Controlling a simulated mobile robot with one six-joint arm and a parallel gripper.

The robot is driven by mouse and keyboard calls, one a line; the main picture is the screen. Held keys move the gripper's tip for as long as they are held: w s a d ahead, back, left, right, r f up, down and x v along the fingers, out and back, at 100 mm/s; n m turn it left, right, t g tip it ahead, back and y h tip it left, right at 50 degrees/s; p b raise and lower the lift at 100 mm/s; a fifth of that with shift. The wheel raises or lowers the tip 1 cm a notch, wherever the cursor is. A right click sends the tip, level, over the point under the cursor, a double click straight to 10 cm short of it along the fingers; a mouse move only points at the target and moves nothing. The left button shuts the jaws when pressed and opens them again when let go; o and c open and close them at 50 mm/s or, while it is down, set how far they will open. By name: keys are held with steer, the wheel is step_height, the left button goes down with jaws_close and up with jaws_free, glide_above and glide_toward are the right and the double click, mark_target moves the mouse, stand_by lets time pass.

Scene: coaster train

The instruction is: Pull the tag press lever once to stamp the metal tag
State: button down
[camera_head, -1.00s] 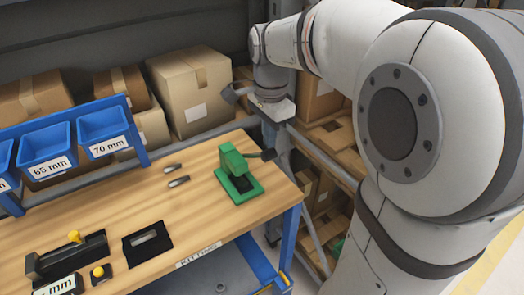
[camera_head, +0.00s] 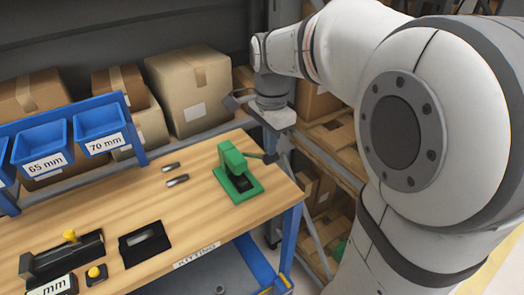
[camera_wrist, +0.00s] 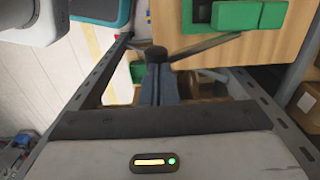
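The green tag press (camera_head: 237,174) stands upright near the right end of the wooden bench. Its lever, a rod with a dark knob (camera_head: 270,158), sticks out to the right. My gripper (camera_head: 270,143) hangs just above the knob in the head view. In the wrist view, the press (camera_wrist: 238,16) is at the top right, and the lever's knob (camera_wrist: 157,53) sits at the fingertips of my gripper (camera_wrist: 158,72). The fingers look close together, but whether they clasp the knob is unclear. I cannot make out a metal tag in the press.
Two small metal pieces (camera_head: 177,181) lie left of the press. A black plate (camera_head: 145,243) and a black fixture with a yellow knob (camera_head: 62,258) are at the front left. Blue bins (camera_head: 42,150) line the back. Shelving with cardboard boxes (camera_head: 190,90) stands close behind and right.

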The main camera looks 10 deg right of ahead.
steer(key=shift+s+f+b, duration=0.2)
steer(key=shift+f+b, duration=0.8)
steer(key=shift+f, duration=0.5)
steer(key=shift+d+f, duration=0.1)
steer(key=shift+s+d+f+b, duration=0.1)
steer(key=shift+s+f+b, duration=0.15)
steer(key=shift+f+b, duration=0.3)
steer(key=shift+s+f+b, duration=0.2)
steer(key=shift+f+b, duration=0.2)
steer(key=shift+f, duration=0.4)
steer(key=shift+f+b, duration=0.65)
steer(key=shift+f, duration=0.05)
step_height(320, 180, up, 13)
steer(key=p, duration=1.1)
glide_above(274, 158)
steer(key=shift+s+r, duration=0.1)
steer(key=shift+s, duration=0.1)
steer(key=shift+s, duration=0.1)
